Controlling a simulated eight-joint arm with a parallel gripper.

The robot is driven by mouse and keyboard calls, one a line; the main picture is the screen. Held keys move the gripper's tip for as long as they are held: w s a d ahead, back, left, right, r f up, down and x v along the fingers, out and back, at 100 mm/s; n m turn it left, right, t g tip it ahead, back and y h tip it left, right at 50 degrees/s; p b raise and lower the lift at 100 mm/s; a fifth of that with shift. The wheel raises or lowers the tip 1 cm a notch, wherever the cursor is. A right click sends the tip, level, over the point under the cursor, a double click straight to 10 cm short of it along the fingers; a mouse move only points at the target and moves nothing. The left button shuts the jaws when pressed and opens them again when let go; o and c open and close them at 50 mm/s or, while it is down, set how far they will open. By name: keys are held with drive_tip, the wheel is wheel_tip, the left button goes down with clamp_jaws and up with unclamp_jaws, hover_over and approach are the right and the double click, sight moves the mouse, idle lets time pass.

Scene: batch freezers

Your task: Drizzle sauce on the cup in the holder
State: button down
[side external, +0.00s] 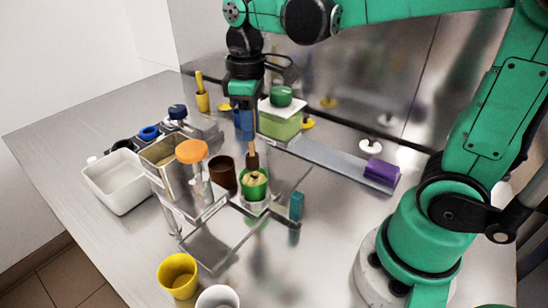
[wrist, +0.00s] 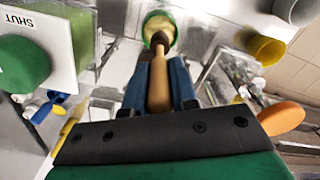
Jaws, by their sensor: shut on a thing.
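My gripper (side external: 243,122) is shut on a wooden-handled tool (side external: 250,152) with a dark brown lower end. In the wrist view, the blue fingers (wrist: 160,85) clasp the tool's pale handle (wrist: 159,88) from both sides. A green cup (side external: 261,190) with beige contents stands upright in a holder directly below the tool. It also shows in the wrist view (wrist: 149,17). The brown end is just above or at the contents; contact cannot be told. A brown cup (side external: 222,175) stands just left of the green cup. Its inside is hard to see.
A metal stand with an orange knob (side external: 191,151) is close left of the cups. A green container (side external: 279,126) is behind the gripper. A white tub (side external: 113,182) lies far left. A yellow cup (side external: 178,277) and white cup (side external: 217,298) stand in front.

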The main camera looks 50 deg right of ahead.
drive_tip(key=shift+w+a, duration=0.2)
drive_tip(key=shift+w, duration=0.15)
drive_tip(key=shift+s, duration=0.1)
drive_tip(key=shift+s+d, duration=0.35)
drive_tip(key=shift+s, duration=0.25)
drive_tip(key=shift+w+a, duration=0.1)
drive_tip(key=shift+w, duration=0.15)
drive_tip(key=shift+w+a, duration=0.25)
drive_tip(key=shift+w, duration=0.25)
drive_tip(key=shift+r, duration=3.55)
